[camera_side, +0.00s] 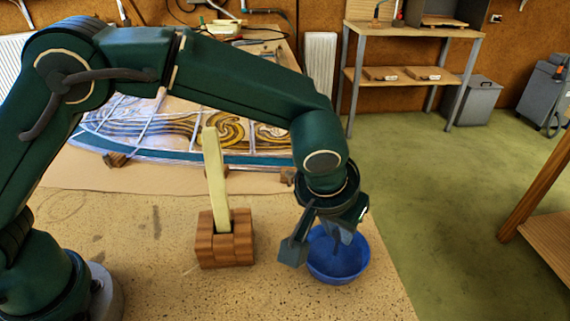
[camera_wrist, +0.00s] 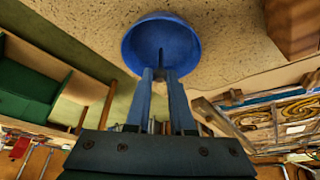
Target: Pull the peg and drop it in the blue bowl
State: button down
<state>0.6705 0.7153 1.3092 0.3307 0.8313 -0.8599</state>
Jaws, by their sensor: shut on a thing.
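A long pale peg (camera_side: 215,172) stands upright, tilted slightly left, in a reddish-brown block (camera_side: 224,247) on the speckled bench. The blue bowl (camera_side: 350,271) sits on the bench right of the block. It also shows in the wrist view (camera_wrist: 128,45). My gripper (camera_side: 318,250) points down over the bowl, clear of the pale peg. In the wrist view its two fingers (camera_wrist: 160,75) reach toward the bowl. A small dark shape (camera_wrist: 161,59) shows between their tips. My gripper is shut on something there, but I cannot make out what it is.
A leaded panel (camera_side: 270,132) lies behind the block. The block's side (camera_wrist: 292,27) shows at the top right of the wrist view. The bench's right edge is close to the bowl, with green floor (camera_side: 440,200) beyond. The bench is clear between block and bowl.

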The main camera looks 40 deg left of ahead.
jog(key=shift+f, duration=0.55)
dwell(0.4)
jog(key=c, duration=0.7)
grip_release()
